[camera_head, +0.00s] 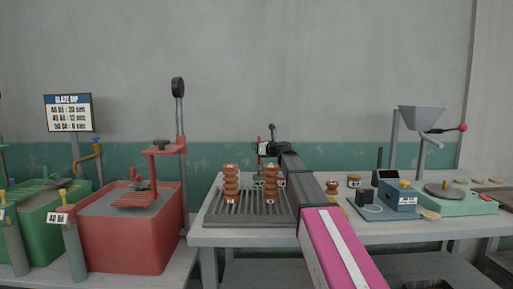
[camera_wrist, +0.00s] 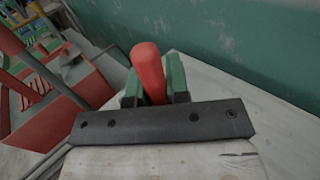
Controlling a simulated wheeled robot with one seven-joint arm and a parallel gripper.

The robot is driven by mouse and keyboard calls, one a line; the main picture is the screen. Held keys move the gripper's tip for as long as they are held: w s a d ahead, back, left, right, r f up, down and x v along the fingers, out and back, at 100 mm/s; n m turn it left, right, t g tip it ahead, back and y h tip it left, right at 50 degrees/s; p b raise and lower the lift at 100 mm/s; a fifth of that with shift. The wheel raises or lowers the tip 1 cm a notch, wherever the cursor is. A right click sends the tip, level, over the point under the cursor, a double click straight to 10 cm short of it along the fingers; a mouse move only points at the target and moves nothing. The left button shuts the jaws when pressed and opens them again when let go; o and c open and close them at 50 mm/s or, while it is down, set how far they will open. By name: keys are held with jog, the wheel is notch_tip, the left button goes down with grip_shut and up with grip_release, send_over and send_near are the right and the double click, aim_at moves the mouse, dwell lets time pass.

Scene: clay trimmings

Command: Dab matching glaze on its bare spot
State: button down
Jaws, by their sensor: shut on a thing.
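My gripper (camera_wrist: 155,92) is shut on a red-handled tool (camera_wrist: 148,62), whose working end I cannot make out. In the head view my gripper (camera_head: 264,150) is above the back of the table, behind the rack, and the red handle (camera_head: 259,144) shows beside it. Two brown ribbed insulators stand upright on the slatted rack, one on the left (camera_head: 231,183) and one on the right (camera_head: 270,184). A small brown piece (camera_head: 333,187) and a small jar (camera_head: 354,180) stand right of my arm. I cannot make out a bare spot on any piece.
The slatted rack (camera_head: 250,222) sits on the grey table (camera_head: 400,232). A red dip tank (camera_head: 130,235) and a green tank (camera_head: 40,222) are at left. The wall is close behind.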

notch_tip(320, 180, up, 7)
dwell(1.1)
dwell(0.5)
